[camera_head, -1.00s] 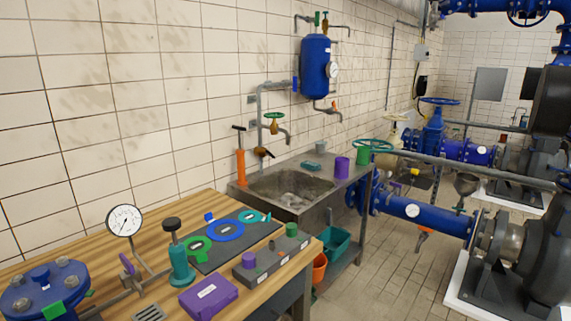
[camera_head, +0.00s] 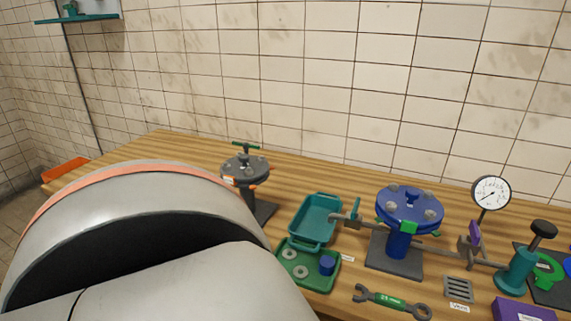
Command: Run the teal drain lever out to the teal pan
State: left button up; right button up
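The teal pan (camera_head: 316,220) is an open rectangular tray on the wooden bench, left of the blue flanged vessel (camera_head: 409,210). A thin pipe reaches from the vessel's left side toward the pan's right edge. A small upright lever (camera_head: 356,206) stands on this pipe, close to the pan; it is too small to tell its colour or exact setting. The pipe's outlet end (camera_head: 336,215) is at the pan's right rim. Neither of my grippers is in view. A large grey link of my arm with an orange band fills the lower left and hides part of the bench.
A green tray (camera_head: 301,274) with washers and a blue cap sits in front of the pan. A green-handled wrench (camera_head: 392,301), a grate (camera_head: 459,289), a teal hand pump (camera_head: 517,270) and a gauge (camera_head: 490,192) are to the right. A dark flanged fixture (camera_head: 245,170) stands left.

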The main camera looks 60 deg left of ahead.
aim_at(354, 213)
jog(key=u, duration=1.75)
